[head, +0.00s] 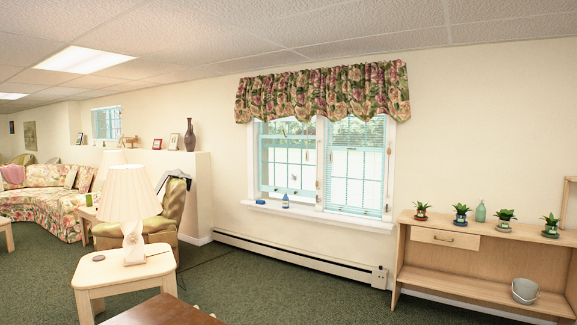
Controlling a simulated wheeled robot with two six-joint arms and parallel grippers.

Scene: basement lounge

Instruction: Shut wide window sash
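A wide window (320,168) with a white frame is set in the far wall, ahead and a little right. It has two side-by-side sections, a left sash (287,193) and a right sash (353,210), with pale blue-green bars and a white post between them. Small dark fittings show on the frame and post. At this distance I cannot tell how far either sash stands open. A floral valance (322,92) hides the window's top. Neither of my grippers is in view.
A baseboard heater (290,255) runs below. A wooden console (480,247) with several plants stands right. A lamp table (122,268) and brown tabletop (165,311) are nearer left. Green carpet (275,295) is clear before the window.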

